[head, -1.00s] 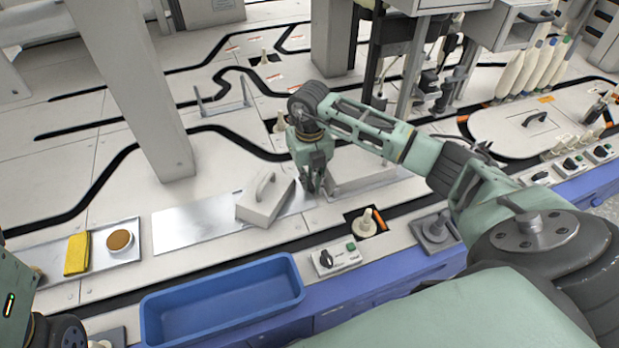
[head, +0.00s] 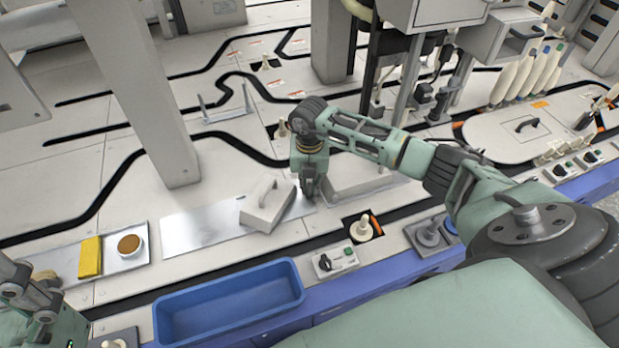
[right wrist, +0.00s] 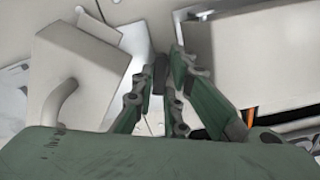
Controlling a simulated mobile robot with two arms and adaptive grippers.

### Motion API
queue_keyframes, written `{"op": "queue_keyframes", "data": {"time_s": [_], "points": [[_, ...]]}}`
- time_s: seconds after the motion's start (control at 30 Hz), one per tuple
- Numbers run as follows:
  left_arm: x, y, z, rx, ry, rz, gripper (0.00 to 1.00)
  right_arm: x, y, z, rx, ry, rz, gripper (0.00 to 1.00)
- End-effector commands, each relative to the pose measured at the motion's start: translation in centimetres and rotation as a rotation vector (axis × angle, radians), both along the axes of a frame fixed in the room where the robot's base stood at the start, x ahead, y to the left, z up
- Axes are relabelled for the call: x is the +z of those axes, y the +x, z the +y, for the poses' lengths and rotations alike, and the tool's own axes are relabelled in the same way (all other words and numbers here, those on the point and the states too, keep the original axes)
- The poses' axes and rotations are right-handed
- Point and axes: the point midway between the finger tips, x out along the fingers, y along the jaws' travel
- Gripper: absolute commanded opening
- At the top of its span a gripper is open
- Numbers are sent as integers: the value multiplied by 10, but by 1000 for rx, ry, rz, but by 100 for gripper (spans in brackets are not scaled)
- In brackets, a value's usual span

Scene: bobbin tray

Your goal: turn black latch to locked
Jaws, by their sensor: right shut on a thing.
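My right gripper (head: 308,192) points down at the metal plate (head: 190,232), between a tilted light-grey block with a handle (head: 266,208) and a grey box (head: 355,176). In the right wrist view its fingers (right wrist: 161,72) come together on a small dark piece between the tips, which looks like the black latch. The fingers hide most of the latch, so I cannot tell its angle; in the head view it is hidden behind the gripper. My left gripper (head: 32,290) is at the lower left edge, partly cut off, away from the latch.
A blue bin (head: 228,303) sits at the front edge. A switch box with a black knob (head: 338,260) and a cream bobbin (head: 365,230) stand right of the bin.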

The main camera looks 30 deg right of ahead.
Motion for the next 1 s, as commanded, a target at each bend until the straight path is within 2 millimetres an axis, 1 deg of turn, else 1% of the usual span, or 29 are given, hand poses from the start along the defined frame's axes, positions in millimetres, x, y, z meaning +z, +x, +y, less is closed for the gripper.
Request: {"op": "queue_keyframes", "data": {"time_s": [0.03,0.07,0.3,0.83,0.87,1.0], "points": [[2,-1,0,-1,0,16,93,4,0,0,-27,-1,-1,0],[1,-2,1,-2,-2,23,93,4,0,0,-43,-1,-1,0],[11,-2,1,-2,-2,18,93,2,1,-1,-132,-1,-2,0],[13,-2,0,-2,-2,18,93,0,1,-1,-158,-1,-2,0],[13,-2,0,-2,-2,18,93,0,1,-1,-158,-1,-2,15],[13,-2,0,-2,-2,19,93,0,1,-1,-157,-1,-2,27]]}}
